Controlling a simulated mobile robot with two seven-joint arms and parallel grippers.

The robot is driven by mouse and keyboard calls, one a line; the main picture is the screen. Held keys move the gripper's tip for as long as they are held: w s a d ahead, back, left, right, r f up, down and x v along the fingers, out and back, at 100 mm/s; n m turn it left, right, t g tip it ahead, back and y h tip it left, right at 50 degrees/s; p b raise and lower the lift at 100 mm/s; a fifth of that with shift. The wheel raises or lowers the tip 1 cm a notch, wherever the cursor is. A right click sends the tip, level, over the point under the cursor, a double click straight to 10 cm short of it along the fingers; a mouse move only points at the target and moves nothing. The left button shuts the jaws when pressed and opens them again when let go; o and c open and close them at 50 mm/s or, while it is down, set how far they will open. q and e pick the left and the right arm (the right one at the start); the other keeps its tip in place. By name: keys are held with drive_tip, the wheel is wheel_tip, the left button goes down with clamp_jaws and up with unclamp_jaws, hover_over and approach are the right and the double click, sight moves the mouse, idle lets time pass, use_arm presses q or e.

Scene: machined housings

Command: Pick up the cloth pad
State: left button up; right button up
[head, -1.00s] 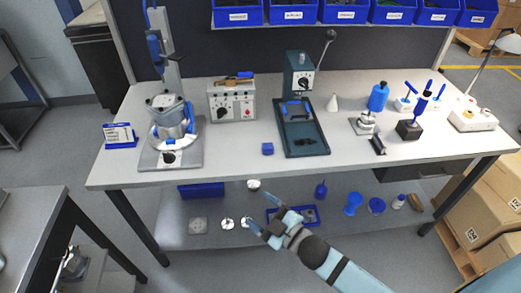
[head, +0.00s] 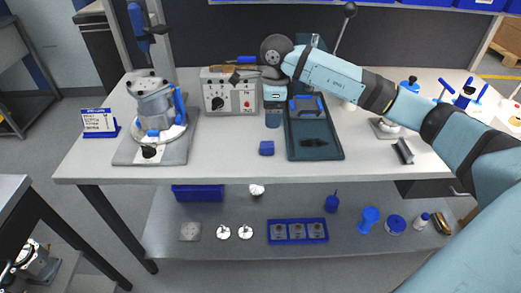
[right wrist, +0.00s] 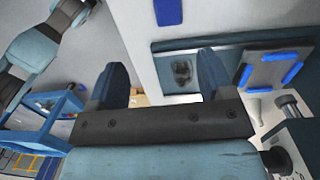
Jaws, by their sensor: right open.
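A small blue block-like pad (head: 267,148), which I take for the cloth pad, lies on the bench top near its front edge, left of the dark green tray. My left gripper is in neither current view.
The dark green tray (head: 330,149), with a dark patch on it, is right of the pad. A control box (head: 229,93) stands left of my right gripper. A pump-like housing (head: 154,104) is farther left. Bare bench top lies around the pad. A lower shelf (head: 220,256) holds small parts.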

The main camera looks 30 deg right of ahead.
sight(273, 144)
drive_tip(key=shift+h, duration=0.3)
drive_tip(key=f, duration=0.8)
drive_tip(key=d+f, duration=0.1)
drive_tip(key=f, duration=0.4)
drive_tip(key=shift+w+d, duration=0.1)
drive_tip(key=shift+w, duration=0.1)
drive_tip(key=c, duration=1)
